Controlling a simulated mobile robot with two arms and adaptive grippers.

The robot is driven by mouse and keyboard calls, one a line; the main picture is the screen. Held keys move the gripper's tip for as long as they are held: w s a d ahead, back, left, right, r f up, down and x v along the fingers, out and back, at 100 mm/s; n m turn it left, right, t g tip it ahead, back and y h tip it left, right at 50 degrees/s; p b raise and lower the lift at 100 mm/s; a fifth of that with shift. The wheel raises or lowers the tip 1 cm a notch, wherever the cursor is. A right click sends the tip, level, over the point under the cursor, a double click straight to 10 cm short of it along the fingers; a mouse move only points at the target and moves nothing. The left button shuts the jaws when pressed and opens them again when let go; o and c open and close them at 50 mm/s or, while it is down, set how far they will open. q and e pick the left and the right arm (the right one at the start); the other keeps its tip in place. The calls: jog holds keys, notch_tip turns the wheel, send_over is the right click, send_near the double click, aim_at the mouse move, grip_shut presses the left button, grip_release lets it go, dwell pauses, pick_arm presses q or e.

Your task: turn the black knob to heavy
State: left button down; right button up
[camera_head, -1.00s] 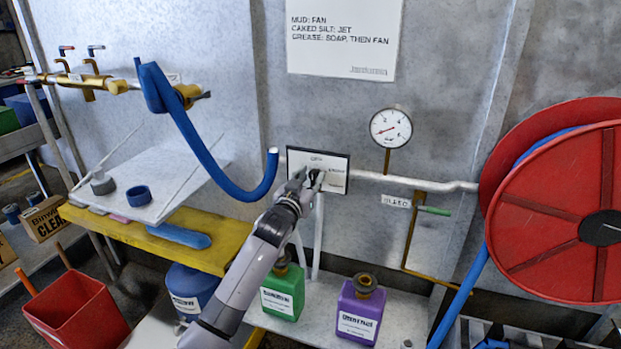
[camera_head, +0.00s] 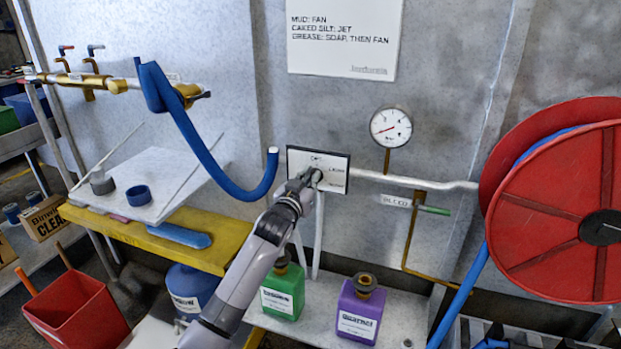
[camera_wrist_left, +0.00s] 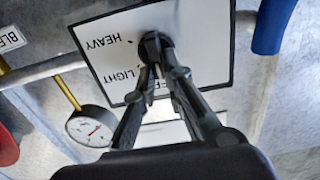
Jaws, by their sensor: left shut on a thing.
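The black knob (camera_wrist_left: 151,44) sits on a white label plate (camera_wrist_left: 205,60) with a dark edge. The words HEAVY and LIGHT show to the left of the knob in the left wrist view; a third word is partly hidden behind the fingers. My left gripper (camera_wrist_left: 156,66) is shut on the knob, its two dark fingers reaching it from below. In the head view my left gripper (camera_head: 309,179) covers most of the knob on the plate (camera_head: 335,175). I cannot tell which way the knob points. My right gripper is not in view.
A pressure gauge (camera_head: 391,127) and a pale pipe (camera_head: 420,183) are right of the plate. A blue hose (camera_head: 215,165) hangs close on the left. Green (camera_head: 284,292) and purple (camera_head: 358,315) bottles stand below. A red reel (camera_head: 560,210) is at the right.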

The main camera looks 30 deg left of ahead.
pick_arm(q)
jog(key=shift+m, duration=0.3)
jog(key=m+p, duration=0.1)
jog(key=m, duration=0.4)
jog(key=d+f+m+p, duration=0.1)
jog(key=m+p, duration=0.1)
jog(key=m, duration=0.4)
jog(key=m+p, duration=0.2)
jog(key=m, duration=0.4)
jog(key=shift+w+d+f, duration=0.2)
jog(key=shift+d+f, duration=0.1)
jog(key=shift+d, duration=0.05)
jog(key=m, duration=0.3)
jog(key=m+p, duration=0.1)
jog(key=m, duration=0.1)
jog(key=shift+a+f, duration=0.1)
jog(key=shift+f, duration=0.2)
jog(key=shift+f+m, duration=0.15)
jog(key=shift+m, duration=0.55)
